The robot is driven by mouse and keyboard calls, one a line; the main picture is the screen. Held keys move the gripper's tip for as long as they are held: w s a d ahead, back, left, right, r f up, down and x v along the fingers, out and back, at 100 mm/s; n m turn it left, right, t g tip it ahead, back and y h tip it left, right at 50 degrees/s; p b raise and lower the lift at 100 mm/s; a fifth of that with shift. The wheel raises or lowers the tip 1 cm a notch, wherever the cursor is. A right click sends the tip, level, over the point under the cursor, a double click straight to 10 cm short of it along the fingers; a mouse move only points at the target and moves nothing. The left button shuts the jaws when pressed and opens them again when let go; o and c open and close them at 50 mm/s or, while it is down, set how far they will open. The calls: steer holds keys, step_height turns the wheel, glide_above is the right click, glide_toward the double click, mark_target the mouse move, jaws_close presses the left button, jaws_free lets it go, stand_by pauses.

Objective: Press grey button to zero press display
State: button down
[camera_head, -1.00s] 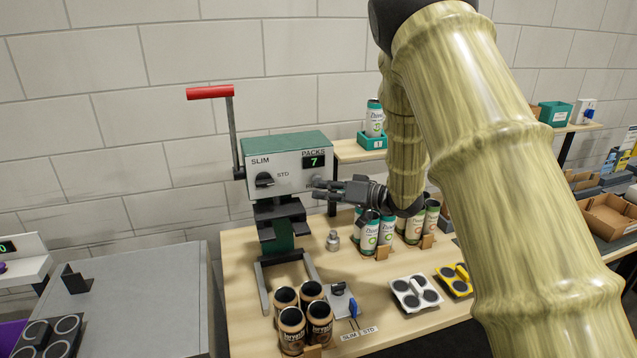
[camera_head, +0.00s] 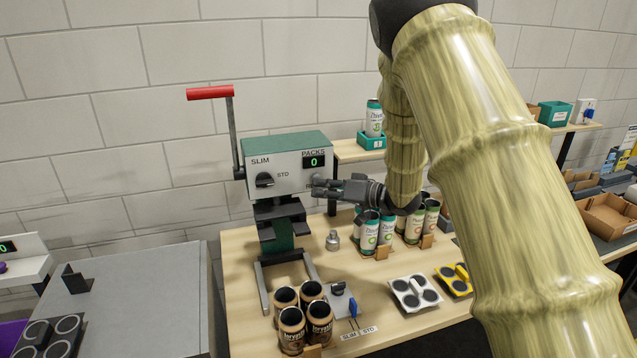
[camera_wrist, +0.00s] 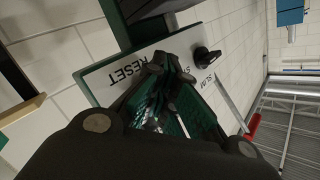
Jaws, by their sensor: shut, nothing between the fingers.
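The press (camera_head: 285,158) stands on the wooden table, with a white front panel and green top. Its PACKS display (camera_head: 314,162) reads 0 in green. The black SLIM/STD knob (camera_head: 264,180) is on the panel's left. My gripper (camera_head: 318,187) is shut and empty, its fingertips at the panel's lower right, below the display. In the wrist view my gripper (camera_wrist: 178,75) reaches the panel (camera_wrist: 108,78) beside the RESET lettering. The grey button is hidden behind the fingers, so I cannot tell whether they still touch it.
A red-handled lever (camera_head: 210,92) rises at the press's left. Several brown cans (camera_head: 292,328) stand in front, and white-green cans (camera_head: 369,232) stand below my wrist. A small metal piece (camera_head: 333,240) sits beside the press. The wall behind is bare.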

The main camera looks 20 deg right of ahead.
steer(key=shift+s, duration=0.2)
steer(key=shift+s+p, duration=0.3)
steer(key=shift+s, duration=0.85)
steer(key=s+p, duration=0.1)
steer(key=s, duration=0.4)
steer(key=shift+d, duration=0.15)
stand_by(0.7)
